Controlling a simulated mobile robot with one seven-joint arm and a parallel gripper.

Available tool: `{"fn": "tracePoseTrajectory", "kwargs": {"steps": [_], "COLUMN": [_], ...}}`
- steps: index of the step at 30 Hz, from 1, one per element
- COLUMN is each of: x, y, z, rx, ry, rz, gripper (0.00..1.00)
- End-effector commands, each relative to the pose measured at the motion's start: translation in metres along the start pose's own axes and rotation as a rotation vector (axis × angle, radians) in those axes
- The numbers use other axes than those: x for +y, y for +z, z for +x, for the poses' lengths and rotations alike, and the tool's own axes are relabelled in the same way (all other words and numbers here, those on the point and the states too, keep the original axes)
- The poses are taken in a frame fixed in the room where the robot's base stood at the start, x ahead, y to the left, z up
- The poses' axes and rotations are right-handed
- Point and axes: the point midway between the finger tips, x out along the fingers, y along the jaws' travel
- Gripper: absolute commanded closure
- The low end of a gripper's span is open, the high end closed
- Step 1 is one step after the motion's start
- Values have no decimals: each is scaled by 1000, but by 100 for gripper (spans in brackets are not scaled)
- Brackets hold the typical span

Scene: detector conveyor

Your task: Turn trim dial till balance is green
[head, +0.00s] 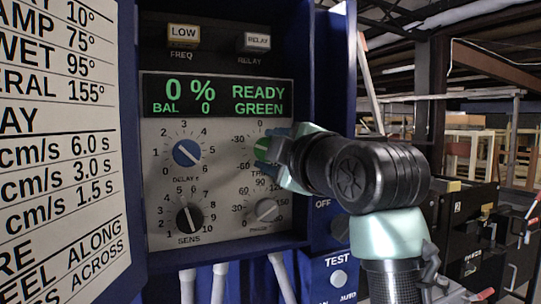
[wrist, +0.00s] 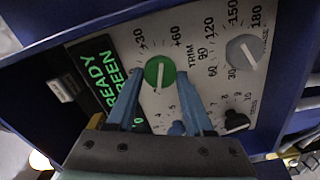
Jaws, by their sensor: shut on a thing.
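The green trim dial (head: 262,149) sits on the right of the grey control panel and is partly hidden by my gripper in the head view. It shows whole in the wrist view (wrist: 160,70), with a white pointer line across its face. My gripper (head: 275,149) is shut on the trim dial, one blue finger on each side, as the wrist view (wrist: 161,78) also shows. The display (head: 215,96) above reads "0 %", "BAL 0", "READY" and "GREEN" in green letters. Part of the trim scale is hidden behind my gripper.
The blue delay knob (head: 187,153), black sens knob (head: 189,219) and grey phase knob (head: 267,210) are close by. FREQ (head: 183,36) and RELAY (head: 257,42) buttons sit above the display. The blue cabinet wall (head: 335,75) stands out right of the panel, near my arm.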

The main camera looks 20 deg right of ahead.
Motion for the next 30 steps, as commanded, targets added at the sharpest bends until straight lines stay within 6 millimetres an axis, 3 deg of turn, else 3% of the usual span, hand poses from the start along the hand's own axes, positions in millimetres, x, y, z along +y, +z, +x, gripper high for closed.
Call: {"fn": "tracePoseTrajectory", "kwargs": {"steps": [16, 17, 18, 21, 30], "x": [0, 0, 0, 0, 0], "y": [0, 0, 0, 0, 0], "z": [0, 0, 0, 0, 0], "rx": [0, 1, 1, 0, 0], "ry": [0, 0, 0, 0, 0], "rz": [-23, -23, -23, -23, -22], "gripper": [100, 43, 35, 19, 19]}}
